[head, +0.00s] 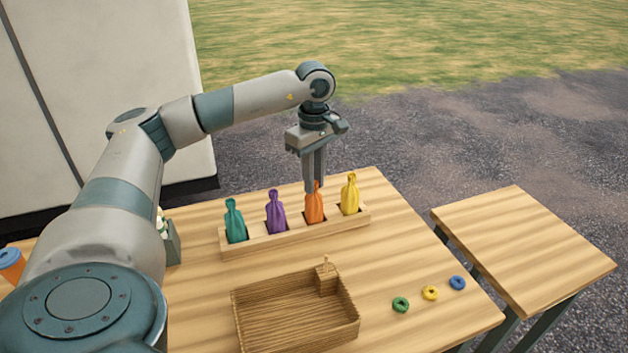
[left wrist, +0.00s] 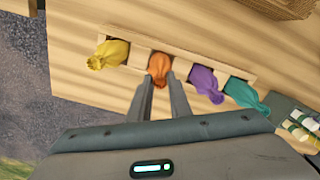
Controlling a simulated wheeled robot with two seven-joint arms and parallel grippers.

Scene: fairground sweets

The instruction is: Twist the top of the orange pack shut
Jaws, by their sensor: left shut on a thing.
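The orange pack (head: 314,209) stands in a slot of the wooden rack (head: 290,238), between the purple pack (head: 276,212) and the yellow pack (head: 350,194). My left gripper (head: 315,186) points straight down from above and is shut on the top of the orange pack. In the left wrist view the fingertips (left wrist: 160,80) sit at either side of the top of the orange pack (left wrist: 159,68). The fingers partly hide its neck, so I cannot tell how far it is twisted. My right gripper is in neither view.
A teal pack (head: 235,221) stands at the rack's left end. In front is a woven tray (head: 297,328) with a small wooden block in it. Green (head: 400,304), yellow (head: 430,293) and blue (head: 458,283) rings lie at the right. A side table (head: 525,250) stands beyond a gap.

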